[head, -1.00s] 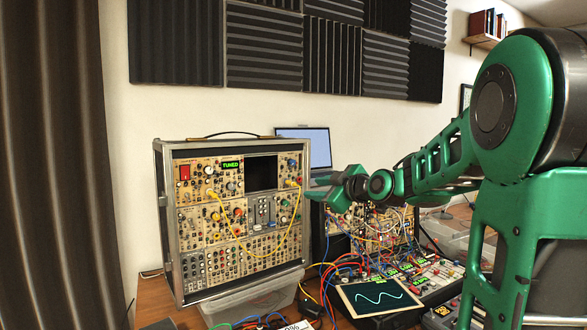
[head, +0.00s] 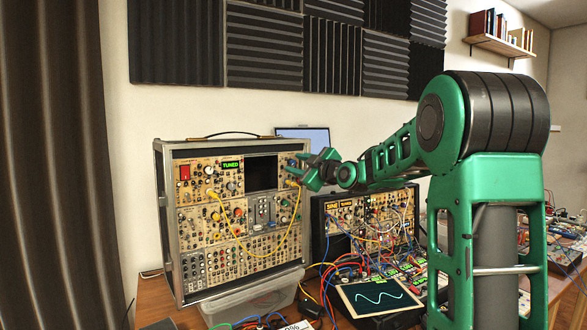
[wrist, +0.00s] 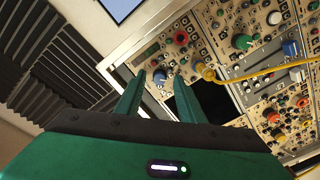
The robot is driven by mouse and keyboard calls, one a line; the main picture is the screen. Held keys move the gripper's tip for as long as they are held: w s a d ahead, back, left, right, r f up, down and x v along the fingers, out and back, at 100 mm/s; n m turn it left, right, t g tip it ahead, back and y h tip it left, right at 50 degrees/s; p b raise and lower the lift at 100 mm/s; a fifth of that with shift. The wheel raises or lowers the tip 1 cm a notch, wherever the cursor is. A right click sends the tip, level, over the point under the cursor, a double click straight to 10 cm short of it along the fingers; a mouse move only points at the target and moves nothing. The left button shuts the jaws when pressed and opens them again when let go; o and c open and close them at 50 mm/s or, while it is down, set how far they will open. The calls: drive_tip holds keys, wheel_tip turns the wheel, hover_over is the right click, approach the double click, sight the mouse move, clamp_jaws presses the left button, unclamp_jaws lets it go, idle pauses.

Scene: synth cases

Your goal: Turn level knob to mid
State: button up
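A modular synth rack in a metal case (head: 163,225) stands at the left of the table, its tan panels full of knobs. Knob labels are too small to read, so I cannot tell which knob is the level knob. My gripper (head: 299,166) is at the rack's upper right edge, beside the dark square screen (head: 261,173). In the wrist view, my gripper (wrist: 160,78) is open, its two green fingers apart. A blue knob (wrist: 160,76) shows between the fingertips; I cannot tell if they touch it. A red knob (wrist: 181,38) is just above it.
A yellow cable (head: 297,235) loops across the rack front, with a plug near the gripper in the wrist view (wrist: 209,74). A second synth rack (head: 318,215) with many patch cables stands to the right. A tablet (head: 380,297) showing a wave lies in front. A laptop (head: 312,137) is behind.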

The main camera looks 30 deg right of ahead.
drive_tip(key=shift+w+a, duration=0.1)
drive_tip(key=shift+w, duration=0.35)
clamp_jaws()
